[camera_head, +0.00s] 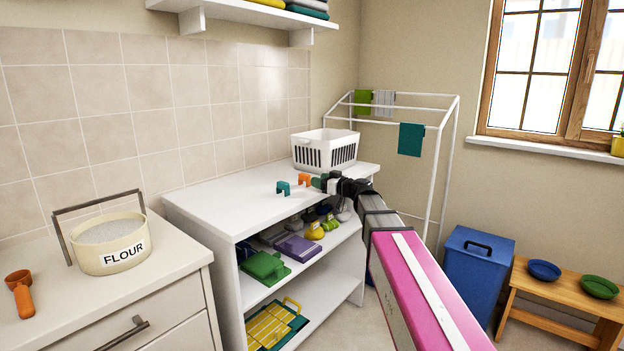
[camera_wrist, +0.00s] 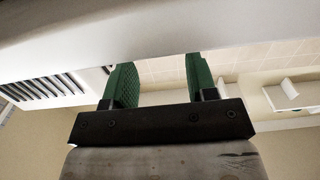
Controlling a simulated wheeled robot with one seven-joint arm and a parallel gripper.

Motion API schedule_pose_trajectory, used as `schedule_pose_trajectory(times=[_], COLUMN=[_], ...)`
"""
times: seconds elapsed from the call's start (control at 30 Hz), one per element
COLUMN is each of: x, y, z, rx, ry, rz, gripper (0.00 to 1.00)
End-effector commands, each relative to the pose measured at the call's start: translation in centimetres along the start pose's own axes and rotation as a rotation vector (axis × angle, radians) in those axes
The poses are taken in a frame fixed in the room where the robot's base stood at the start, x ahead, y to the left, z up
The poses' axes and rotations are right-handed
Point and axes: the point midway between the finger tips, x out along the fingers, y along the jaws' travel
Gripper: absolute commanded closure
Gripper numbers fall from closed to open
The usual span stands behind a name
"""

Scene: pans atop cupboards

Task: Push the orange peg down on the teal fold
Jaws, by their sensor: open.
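The orange peg (camera_head: 304,179) stands on the white cupboard top (camera_head: 235,200), in front of the white basket. A teal peg (camera_head: 283,188) stands just left of it. A teal cloth (camera_head: 411,139) hangs folded over the bar of the white drying rack, with no peg visible on it. My gripper (camera_head: 319,182) is low over the cupboard top, just right of the orange peg; whether they touch is unclear. In the wrist view my gripper (camera_wrist: 160,80) shows two green fingers spread apart with nothing between them. Neither peg can be made out there.
The white basket (camera_head: 325,148) stands behind my gripper. The drying rack (camera_head: 447,160) also carries a green cloth (camera_head: 363,102) and a grey cloth (camera_head: 384,102). A blue bin (camera_head: 477,270) and a wooden bench (camera_head: 560,300) stand right. The cupboard top's left part is clear.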

Motion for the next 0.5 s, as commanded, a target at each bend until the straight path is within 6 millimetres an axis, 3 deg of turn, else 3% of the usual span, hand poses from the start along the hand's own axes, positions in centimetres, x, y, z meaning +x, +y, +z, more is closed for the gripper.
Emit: schedule_pose_trajectory(times=[0.03,0.2,0.5], x=[-1.2,-3.6,-4.9], y=[-0.2,-0.1,0.0], z=[0.0,0.0,0.0], rx=[0.000,0.000,0.000], ry=[0.000,0.000,-0.001], rz=[0.001,0.001,0.000], gripper=[0.48,0.48,0.48])
